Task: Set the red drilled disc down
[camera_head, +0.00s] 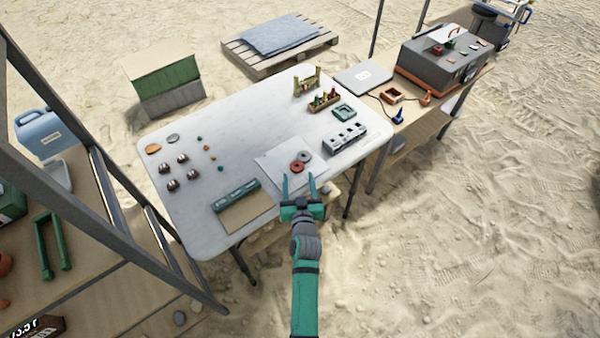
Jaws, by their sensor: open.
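The red drilled disc (297,168) lies flat on a pale square sheet or shallow tray (272,158) at the near right part of the white table. A grey disc (305,156) lies just behind it, close to or touching it. My gripper (298,179) is open, its two green fingers apart and pointing away from me. In the picture the disc shows just beyond and between the fingertips. Nothing shows held between the fingers. The height of the fingers above the table cannot be told.
The white table (205,222) also holds a green-labelled tan board (243,208), a grey slotted block (345,138), a green square piece (344,113), a rack of small coloured pieces (324,100) and several dark small items at left. Its front left is clear.

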